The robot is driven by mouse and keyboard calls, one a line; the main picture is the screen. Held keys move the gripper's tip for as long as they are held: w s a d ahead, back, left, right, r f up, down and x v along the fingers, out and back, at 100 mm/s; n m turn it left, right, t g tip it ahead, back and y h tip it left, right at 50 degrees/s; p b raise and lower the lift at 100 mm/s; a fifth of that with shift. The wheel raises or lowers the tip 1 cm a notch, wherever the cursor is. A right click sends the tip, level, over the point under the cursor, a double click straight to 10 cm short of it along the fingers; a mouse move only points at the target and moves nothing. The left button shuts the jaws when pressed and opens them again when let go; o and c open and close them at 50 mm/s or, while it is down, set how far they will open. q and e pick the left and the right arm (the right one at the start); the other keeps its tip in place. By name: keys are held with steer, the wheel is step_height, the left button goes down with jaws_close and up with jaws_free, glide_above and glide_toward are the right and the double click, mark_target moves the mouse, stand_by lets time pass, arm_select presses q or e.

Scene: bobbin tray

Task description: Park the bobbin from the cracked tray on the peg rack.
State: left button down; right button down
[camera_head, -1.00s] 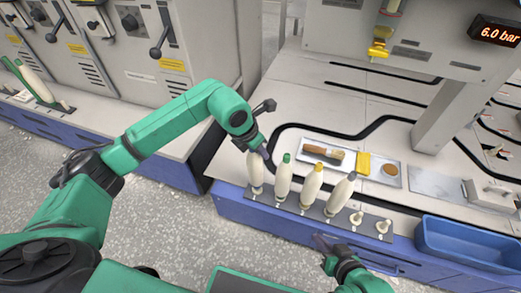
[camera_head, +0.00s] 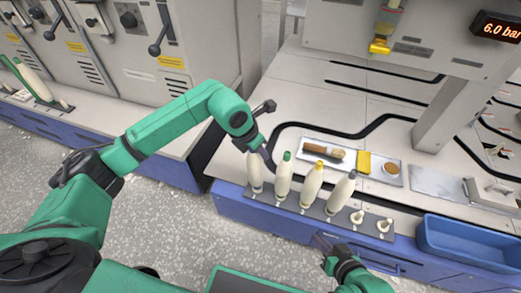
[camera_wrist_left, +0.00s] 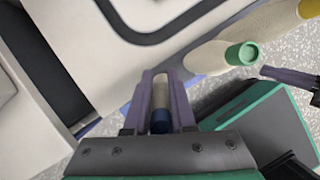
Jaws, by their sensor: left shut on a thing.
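My left gripper (camera_head: 266,153) is shut on a cream bobbin (camera_head: 255,173) at the left end of the peg rack (camera_head: 318,211). In the left wrist view this bobbin's dark blue end (camera_wrist_left: 160,121) shows between the fingers. The bobbin stands about upright over the leftmost place; its foot is too small to tell if it is fully seated. I cannot make out a cracked tray.
Two empty pegs (camera_head: 370,220) are at the rack's right end. A blue bin (camera_head: 463,243) stands further right. Another bobbin (camera_head: 36,84) is at the far left.

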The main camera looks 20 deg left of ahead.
arm_select(q)
steer(key=shift+f+b, duration=0.3)
steer(key=shift+f, duration=0.2)
steer(key=c, duration=1)
jaws_free()
steer(key=p+v, duration=0.4)
steer(key=v, duration=0.1)
steer(key=shift+r, duration=0.2)
steer(key=shift+p+v, duration=1.75)
steer(key=shift+v, duration=1.1)
steer(key=shift+s, duration=0.1)
